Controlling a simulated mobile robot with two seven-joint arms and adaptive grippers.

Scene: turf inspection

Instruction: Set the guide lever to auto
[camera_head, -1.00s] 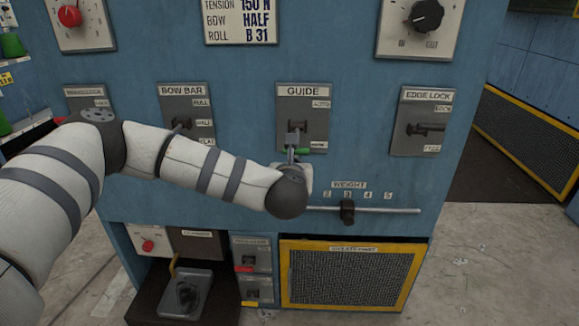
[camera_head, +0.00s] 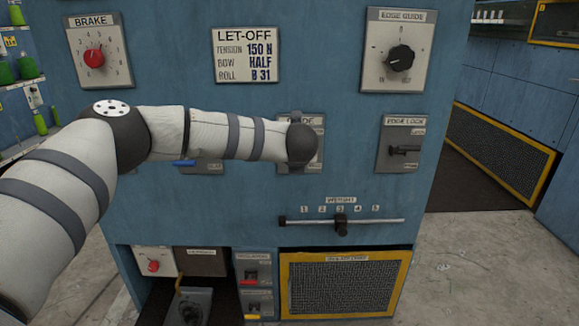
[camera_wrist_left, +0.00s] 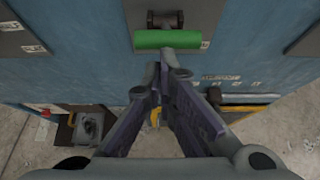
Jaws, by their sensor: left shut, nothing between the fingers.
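The guide panel (camera_head: 284,168) is a grey plate on the blue machine front, mostly hidden by my left wrist in the head view. Its lever is hidden there. In the left wrist view the lever's green crossbar handle (camera_wrist_left: 168,39) shows below a dark mount (camera_wrist_left: 165,18). My left gripper (camera_wrist_left: 166,72) is shut and empty, with its tips at the handle's lower edge; I cannot tell whether they touch. The lever's exact setting cannot be read. My right gripper is out of view.
The edge lock panel (camera_head: 403,146) is right of the guide panel, and the edge guide knob (camera_head: 400,58) above that. The weight slider bar (camera_head: 370,221) runs below. A blue handle (camera_head: 184,163) shows under my left forearm. A yellow-framed grille (camera_head: 345,284) is lower down.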

